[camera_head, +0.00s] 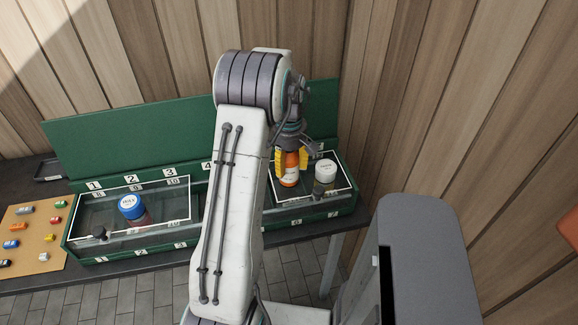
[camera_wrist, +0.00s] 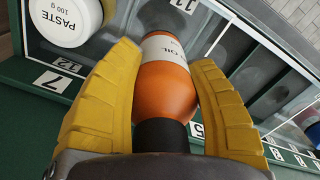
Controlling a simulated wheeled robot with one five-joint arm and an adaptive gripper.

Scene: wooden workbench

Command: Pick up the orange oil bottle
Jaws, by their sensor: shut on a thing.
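The orange oil bottle (camera_head: 289,168) has a white label band and stands over the right part of the green box. It also fills the middle of the wrist view (camera_wrist: 163,92), where its label reads "OIL" and its dark neck is towards me. My gripper (camera_head: 291,163) has yellow fingers, one on each side of the bottle. In the wrist view the fingers of my gripper (camera_wrist: 162,105) are shut on the bottle's body. The bottle's base is partly hidden, so I cannot tell if it touches the box.
A white-lidded paste jar (camera_head: 325,173) stands close right of the bottle. A blue-lidded jar (camera_head: 131,208) stands in the left part of the green box (camera_head: 135,256). A cork board (camera_head: 33,238) with several small coloured items lies at far left. Wooden walls stand behind.

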